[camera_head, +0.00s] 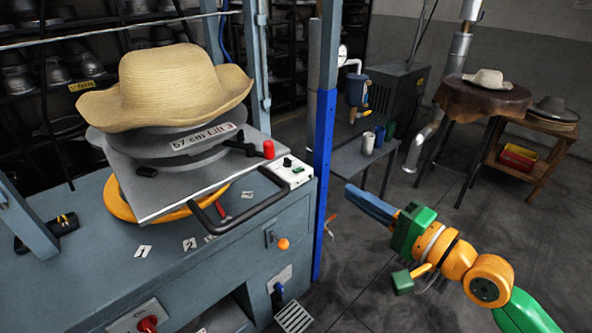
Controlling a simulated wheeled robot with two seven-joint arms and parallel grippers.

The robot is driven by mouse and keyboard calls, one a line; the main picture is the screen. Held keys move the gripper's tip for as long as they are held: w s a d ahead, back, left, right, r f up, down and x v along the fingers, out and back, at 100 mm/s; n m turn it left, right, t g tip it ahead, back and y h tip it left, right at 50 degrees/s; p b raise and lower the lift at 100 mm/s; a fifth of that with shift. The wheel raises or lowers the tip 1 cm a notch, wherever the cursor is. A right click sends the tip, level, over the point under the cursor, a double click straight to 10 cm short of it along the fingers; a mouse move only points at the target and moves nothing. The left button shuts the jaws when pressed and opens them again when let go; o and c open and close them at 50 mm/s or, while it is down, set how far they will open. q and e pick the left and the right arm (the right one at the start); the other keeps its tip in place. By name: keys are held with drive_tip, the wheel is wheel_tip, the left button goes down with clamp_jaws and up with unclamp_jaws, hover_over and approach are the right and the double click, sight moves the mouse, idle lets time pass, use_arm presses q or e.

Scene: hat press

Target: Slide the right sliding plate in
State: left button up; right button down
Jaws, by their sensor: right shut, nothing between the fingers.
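A grey sliding plate (168,190) sits on the press bench and bears a round grey hat form (180,150) labelled "57 cm Lift 3". A straw hat (170,88) rests on top of the form. A black loop handle (262,214) sticks out from the plate's front side toward the bench edge. An orange ring (117,200) shows partly under the plate. My right gripper (352,194) is shut and empty, right of the bench and the handle, clearly apart from both. My left gripper is not in view.
A blue post (323,180) stands between my right gripper and the bench's corner. A control box (291,171) with a red knob beside it sits at the bench's right edge. The grey floor (400,290) around my right arm is open. Tables with hats stand behind.

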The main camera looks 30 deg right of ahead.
drive_tip(key=a+r, duration=0.1)
drive_tip(key=a, duration=0.1)
drive_tip(key=p, duration=0.5)
approach(287, 154)
drive_tip(key=shift+y, duration=0.3)
drive_tip(key=x, duration=0.6)
drive_tip(key=shift+d+f, duration=0.1)
drive_tip(key=shift+f, duration=0.05)
drive_tip(key=shift+w+f, duration=0.15)
drive_tip(key=shift+w, duration=0.25)
